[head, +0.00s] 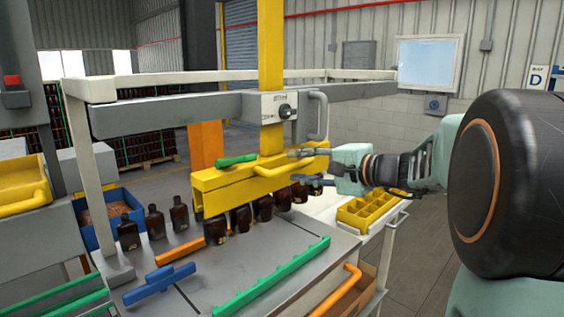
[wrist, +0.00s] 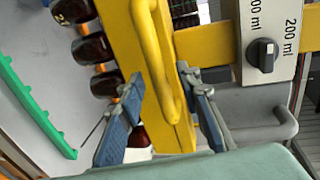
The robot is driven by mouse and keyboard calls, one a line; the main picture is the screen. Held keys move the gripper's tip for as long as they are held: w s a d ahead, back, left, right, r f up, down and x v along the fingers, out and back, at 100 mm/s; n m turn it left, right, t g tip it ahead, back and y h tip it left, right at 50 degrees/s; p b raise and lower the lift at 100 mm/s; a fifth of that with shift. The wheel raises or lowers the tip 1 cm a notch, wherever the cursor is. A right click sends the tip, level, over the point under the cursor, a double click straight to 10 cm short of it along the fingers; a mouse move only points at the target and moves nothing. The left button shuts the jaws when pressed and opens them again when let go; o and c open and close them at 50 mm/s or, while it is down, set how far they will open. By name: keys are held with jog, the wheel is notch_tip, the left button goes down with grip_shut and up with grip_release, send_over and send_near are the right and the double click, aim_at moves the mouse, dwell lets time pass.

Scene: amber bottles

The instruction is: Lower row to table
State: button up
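A row of several dark amber bottles (head: 241,219) shows under a yellow beam (head: 225,190) on a yellow upright. Their bottoms are close to the grey table (head: 275,238); I cannot tell if they touch it. The bottles (wrist: 92,50) also show beside the beam in the wrist view. A yellow handle (head: 283,168) is on the beam's face. My gripper (head: 300,167) is at the right end of the beam. In the wrist view, the fingers of my gripper (wrist: 160,78) are apart, with the beam end and handle (wrist: 171,60) between them. I see no clear grip.
Loose bottles (head: 155,221) stand left of the beam. A green toothed strip (head: 275,275), a blue piece (head: 158,284) and an orange bar (head: 177,249) are on the table. A dial (head: 285,111) sits on the crossbar above. A yellow divided tray (head: 366,208) is at right.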

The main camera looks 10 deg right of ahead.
jog(key=shift+x, duration=1)
jog(key=shift+c, duration=0.3)
grip_shut()
